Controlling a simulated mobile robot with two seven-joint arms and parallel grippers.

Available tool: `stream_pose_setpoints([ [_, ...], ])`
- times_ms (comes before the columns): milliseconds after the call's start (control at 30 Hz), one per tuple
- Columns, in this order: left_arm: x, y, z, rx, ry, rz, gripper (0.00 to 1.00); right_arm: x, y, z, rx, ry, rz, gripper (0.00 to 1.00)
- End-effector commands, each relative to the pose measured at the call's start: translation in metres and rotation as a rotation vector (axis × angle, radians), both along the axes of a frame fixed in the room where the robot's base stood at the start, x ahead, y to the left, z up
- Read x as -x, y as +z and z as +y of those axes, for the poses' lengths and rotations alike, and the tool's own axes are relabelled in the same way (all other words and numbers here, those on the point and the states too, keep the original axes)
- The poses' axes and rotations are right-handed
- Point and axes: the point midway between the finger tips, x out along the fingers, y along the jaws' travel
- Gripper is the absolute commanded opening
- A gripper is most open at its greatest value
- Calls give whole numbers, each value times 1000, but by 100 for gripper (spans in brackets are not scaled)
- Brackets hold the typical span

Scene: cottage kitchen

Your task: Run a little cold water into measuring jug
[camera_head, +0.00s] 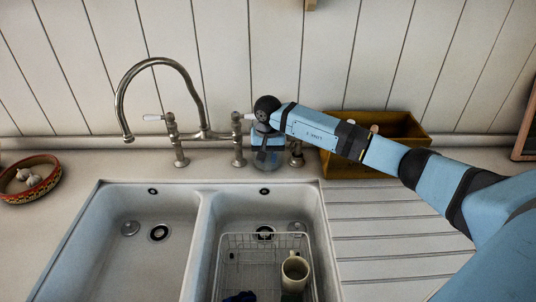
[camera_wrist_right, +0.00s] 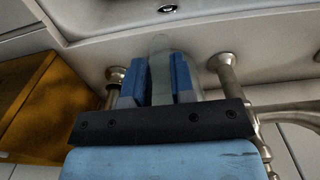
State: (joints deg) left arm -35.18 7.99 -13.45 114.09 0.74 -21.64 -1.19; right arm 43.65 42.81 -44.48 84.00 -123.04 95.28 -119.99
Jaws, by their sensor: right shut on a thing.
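The tap (camera_head: 160,62) is a metal bridge tap with a tall curved spout over the left basin. Its white levers are the left lever (camera_head: 153,117) and the right lever (camera_head: 241,116). No water shows at the spout. My right gripper (camera_head: 267,155) points down behind the right basin, just right of the right tap pillar. In the wrist view it (camera_wrist_right: 160,82) is shut on a smooth grey-green thing (camera_wrist_right: 160,62), mostly hidden between the blue fingers; I cannot tell whether this is the measuring jug. A cream mug or jug (camera_head: 294,272) stands in the right basin. My left gripper is out of view.
A wire basket (camera_head: 232,258) in the right basin holds the cream vessel and a dark item. The left basin (camera_head: 125,255) is empty. A wooden box (camera_head: 400,128) stands behind the ribbed drainer (camera_head: 385,235). A bowl with garlic (camera_head: 32,183) sits at left.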

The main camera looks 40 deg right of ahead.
Motion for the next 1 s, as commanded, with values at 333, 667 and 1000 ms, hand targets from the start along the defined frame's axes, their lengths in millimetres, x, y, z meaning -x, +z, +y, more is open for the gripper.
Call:
stream_pose_setpoints([
  [333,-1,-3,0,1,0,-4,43,0,-4,0,0,0,-2,0],
  [667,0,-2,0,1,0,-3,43,0,-3,0,1,-1,-1,49],
  [1000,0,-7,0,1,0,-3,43,-1,30,-1,2,0,-6,49],
])
